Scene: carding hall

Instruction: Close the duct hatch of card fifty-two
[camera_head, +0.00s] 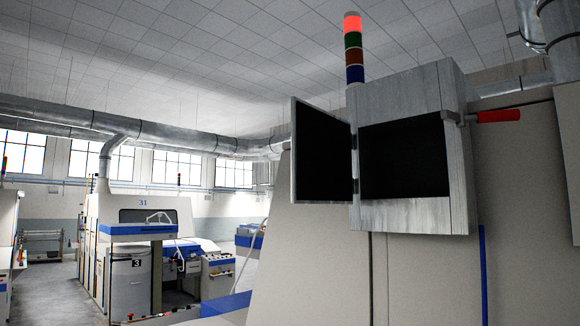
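The duct hatch (322,155) is a dark panel with a pale frame, hinged on the left side of a grey metal duct box (400,92). It stands open, swung out to the left. The box's square opening (405,160) shows a black interior. A red-handled lever (498,116) sticks out to the right from the box's right edge. No number for this machine can be read. My gripper is not in view.
The box sits on a large beige machine body (310,235). A signal tower (353,48) with its red top lit rises above it. Another machine marked 31 (140,232) stands at the left, with open floor (62,290) beside it. Ducts (180,137) run overhead.

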